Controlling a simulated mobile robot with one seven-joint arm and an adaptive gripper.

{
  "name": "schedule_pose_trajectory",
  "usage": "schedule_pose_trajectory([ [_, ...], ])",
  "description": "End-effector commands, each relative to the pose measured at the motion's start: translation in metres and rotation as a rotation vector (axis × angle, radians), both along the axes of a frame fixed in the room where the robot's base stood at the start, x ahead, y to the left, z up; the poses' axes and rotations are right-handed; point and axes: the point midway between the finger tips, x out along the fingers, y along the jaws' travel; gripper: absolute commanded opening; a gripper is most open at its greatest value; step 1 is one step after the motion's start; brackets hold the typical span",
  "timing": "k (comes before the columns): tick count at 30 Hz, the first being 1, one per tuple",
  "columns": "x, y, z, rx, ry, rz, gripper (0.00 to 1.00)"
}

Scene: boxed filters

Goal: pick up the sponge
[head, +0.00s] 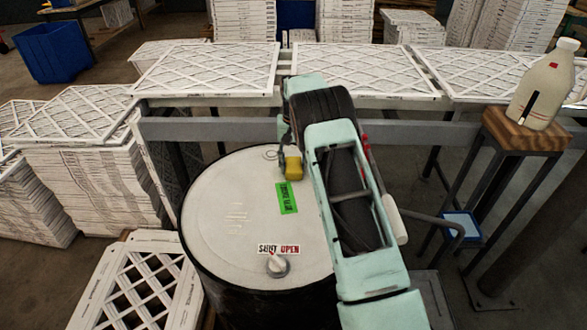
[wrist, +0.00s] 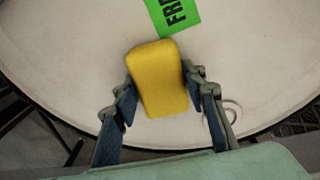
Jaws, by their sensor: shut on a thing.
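The sponge (wrist: 157,80) is a yellow block with rounded edges. In the wrist view it sits between the two fingers of my gripper (wrist: 162,92), which is shut on it. In the head view the sponge (head: 293,167) shows at my gripper (head: 288,150), over the far right part of the drum's white lid (head: 225,205). My arm hides part of the gripper and the lid's right side. I cannot tell whether the sponge touches the lid or is just above it.
A green label (head: 287,198) and a shut/open knob (head: 277,266) are on the lid. A grey rail (head: 210,128) and framed filters (head: 205,68) lie behind the drum. A white bottle (head: 545,90) stands on a wooden-topped stool (head: 520,133) at right.

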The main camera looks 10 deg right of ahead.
Motion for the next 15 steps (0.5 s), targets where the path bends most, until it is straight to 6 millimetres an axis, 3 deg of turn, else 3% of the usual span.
schedule_pose_trajectory([
  [8,0.001,0.0,0.005,0.0,-0.002,0.0,0.22],
  [15,0.001,0.0,0.046,0.0,-0.005,0.0,0.22],
])
